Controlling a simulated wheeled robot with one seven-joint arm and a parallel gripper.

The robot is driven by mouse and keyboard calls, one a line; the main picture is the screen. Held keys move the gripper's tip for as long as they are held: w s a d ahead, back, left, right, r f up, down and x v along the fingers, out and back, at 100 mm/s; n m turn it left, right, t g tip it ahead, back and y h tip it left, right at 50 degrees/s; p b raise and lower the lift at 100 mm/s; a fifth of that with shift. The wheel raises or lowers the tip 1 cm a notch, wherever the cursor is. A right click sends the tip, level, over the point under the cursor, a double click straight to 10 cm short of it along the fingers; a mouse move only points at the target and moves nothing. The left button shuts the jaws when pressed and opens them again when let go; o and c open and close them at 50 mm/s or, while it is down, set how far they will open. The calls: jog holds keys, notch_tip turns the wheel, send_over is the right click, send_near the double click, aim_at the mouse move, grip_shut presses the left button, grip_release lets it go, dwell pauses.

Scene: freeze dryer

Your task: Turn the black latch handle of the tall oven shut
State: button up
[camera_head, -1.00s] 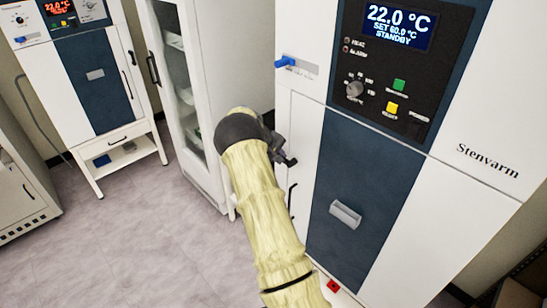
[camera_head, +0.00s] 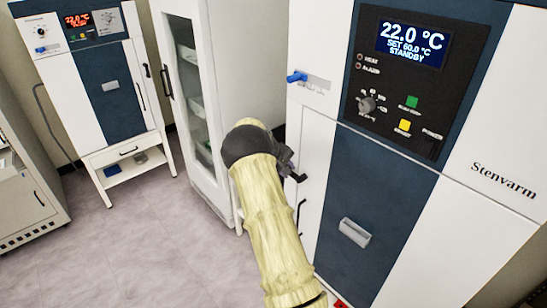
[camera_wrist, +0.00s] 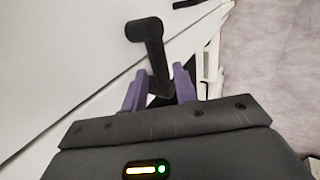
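The tall oven (camera_head: 372,205) stands at the right, with a dark blue door panel and a white frame; its door looks closed. Its black latch handle (camera_wrist: 147,38) shows in the wrist view as a bent bar with a rounded end, standing out from the white front. My gripper (camera_wrist: 159,88) has its two purple fingers apart, one on each side of the handle's lower part. I cannot tell whether either finger touches it. In the head view my gripper (camera_head: 289,168) is at the oven's left door edge, and my forearm and wrist hide much of that area.
A blue lever (camera_head: 297,77) sticks out above the latch area. A control panel (camera_head: 405,85) reads 22.0 °C, standby. A glass-door cabinet (camera_head: 190,100) stands behind my arm, and a smaller oven (camera_head: 108,85) on a stand is at the far left. Floor (camera_head: 140,240) is clear at lower left.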

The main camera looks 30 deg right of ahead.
jog(key=b+v, duration=0.4)
jog(key=v, duration=1.1)
jog(key=shift+r, duration=0.15)
jog(key=shift+s, duration=0.1)
jog(key=s+a+f+m+y, duration=0.1)
jog(key=s+a+f+y, duration=0.2)
jog(key=s+a, duration=0.8)
jog(key=s+a+f+m+t+y, duration=0.1)
jog(key=s+a+f+y, duration=0.2)
jog(key=s+a, duration=0.9)
jog(key=s+f, duration=0.1)
jog(key=s, duration=0.4)
jog(key=shift+s+f+t+y, duration=0.2)
jog(key=shift+f+t+y, duration=0.1)
jog(key=shift+y, duration=0.1)
jog(key=shift+w+a, duration=0.1)
jog(key=shift+a, duration=0.05)
